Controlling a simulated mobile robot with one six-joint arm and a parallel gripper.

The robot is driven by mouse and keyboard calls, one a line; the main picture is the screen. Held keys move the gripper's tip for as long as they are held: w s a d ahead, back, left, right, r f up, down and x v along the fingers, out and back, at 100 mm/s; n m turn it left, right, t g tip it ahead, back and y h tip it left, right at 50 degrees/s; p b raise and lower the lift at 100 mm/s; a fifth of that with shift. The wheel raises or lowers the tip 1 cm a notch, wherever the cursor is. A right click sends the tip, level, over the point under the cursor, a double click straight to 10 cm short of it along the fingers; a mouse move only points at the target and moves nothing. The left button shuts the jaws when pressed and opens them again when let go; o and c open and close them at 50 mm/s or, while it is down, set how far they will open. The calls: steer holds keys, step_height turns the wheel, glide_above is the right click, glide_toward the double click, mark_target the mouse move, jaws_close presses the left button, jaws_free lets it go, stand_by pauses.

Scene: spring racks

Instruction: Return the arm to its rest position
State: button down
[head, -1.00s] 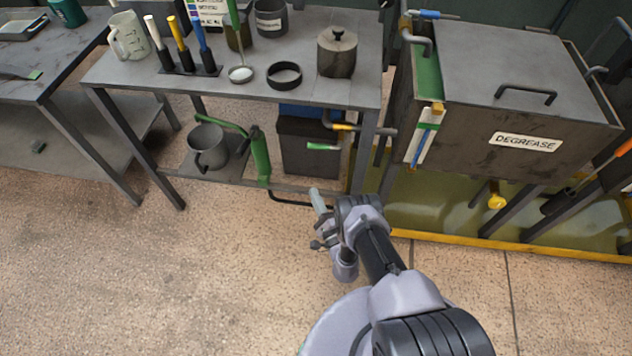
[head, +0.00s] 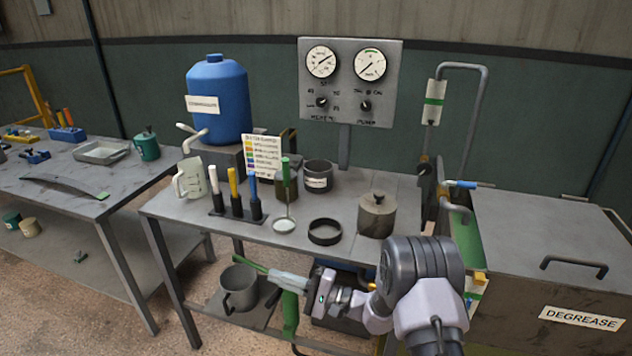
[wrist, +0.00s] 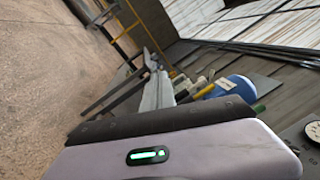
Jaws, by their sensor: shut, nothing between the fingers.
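My arm reaches up from the lower right of the head view and bends to the left in front of the grey bench (head: 350,265). My gripper (head: 274,274) points left at the bench's front edge, near the green-handled tool (head: 290,312). Its fingers look shut and hold nothing. I cannot tell how far it is from the bench edge. The wrist view is tilted and shows a lilac arm part with a green light, which is mine; the fingertips are not visible there.
On the bench stand a lidded pot (head: 377,214), a black ring (head: 325,232), a handle rack (head: 237,211) and a jug (head: 190,178). A grey mug (head: 239,290) sits on the lower shelf. The degrease tank (head: 540,260) is at right. Floor at lower left is clear.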

steer(key=s+d+r+n+g+h, duration=0.1)
steer(key=s+r+n+g+h, duration=0.5)
steer(key=s+r, duration=0.95)
steer(key=s+d+r+m+t+h, duration=0.1)
steer(key=s+d+t+h, duration=0.4)
steer(key=s+d+h, duration=0.5)
steer(key=s+d+m, duration=0.1)
steer(key=s+d, duration=0.5)
steer(key=d, duration=0.1)
steer(key=shift+d+m+t+h, duration=0.3)
steer(key=shift+t, duration=0.1)
